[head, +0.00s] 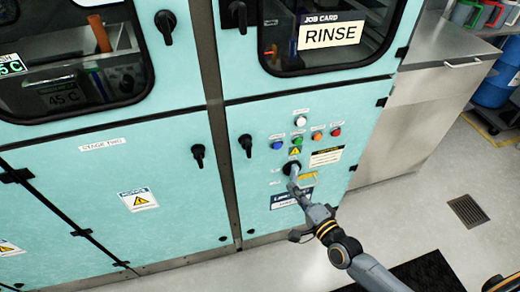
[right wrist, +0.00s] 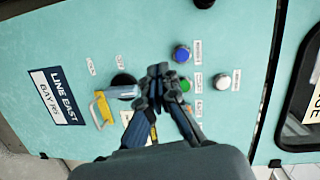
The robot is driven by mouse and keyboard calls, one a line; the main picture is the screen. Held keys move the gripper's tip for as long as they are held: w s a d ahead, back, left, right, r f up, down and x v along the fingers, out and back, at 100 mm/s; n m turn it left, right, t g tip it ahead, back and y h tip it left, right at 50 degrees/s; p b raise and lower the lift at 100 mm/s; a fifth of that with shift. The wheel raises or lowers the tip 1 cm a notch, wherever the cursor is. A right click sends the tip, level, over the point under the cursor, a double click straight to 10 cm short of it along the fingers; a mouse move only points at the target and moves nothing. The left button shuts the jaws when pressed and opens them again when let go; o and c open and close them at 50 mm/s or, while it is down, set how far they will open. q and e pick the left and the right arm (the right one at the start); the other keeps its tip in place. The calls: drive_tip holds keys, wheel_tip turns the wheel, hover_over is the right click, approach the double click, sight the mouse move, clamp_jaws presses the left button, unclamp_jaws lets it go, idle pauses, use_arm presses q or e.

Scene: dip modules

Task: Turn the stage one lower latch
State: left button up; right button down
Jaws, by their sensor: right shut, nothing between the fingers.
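The lower latch (head: 246,145) on the right teal door is a black handle near the door's left edge. No stage one label can be read here. Part of a black latch (right wrist: 203,3) shows at the top edge in the right wrist view. My right gripper (head: 293,183) is shut and empty in front of the control panel, to the right of and below the latch and apart from it. In the right wrist view its closed fingertips (right wrist: 158,72) are between the black rotary switch and the green button. My left gripper is not in view.
The black rotary switch (right wrist: 123,82) with a yellow part (right wrist: 103,108) is close to my fingers. Blue (head: 278,145), green (head: 297,140), orange and red buttons are above it. Another latch (head: 198,156) is on the stage two door.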

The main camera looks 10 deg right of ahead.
wheel_tip(320, 180, up, 5)
drive_tip(key=a+m+t, duration=0.1)
drive_tip(key=w+a+p, duration=0.3)
drive_tip(key=w+a, duration=0.4)
drive_tip(key=w, duration=0.2)
drive_tip(key=shift+w+r+y+p, duration=0.2)
drive_tip(key=shift+w+y+p, duration=0.05)
drive_tip(key=shift+y+p, duration=0.1)
drive_tip(key=shift+m, duration=0.3)
drive_tip(key=shift+a+f+m+b, duration=0.15)
drive_tip(key=shift+m+b, duration=0.15)
drive_tip(key=shift+b, duration=0.3)
drive_tip(key=shift+f, duration=0.1)
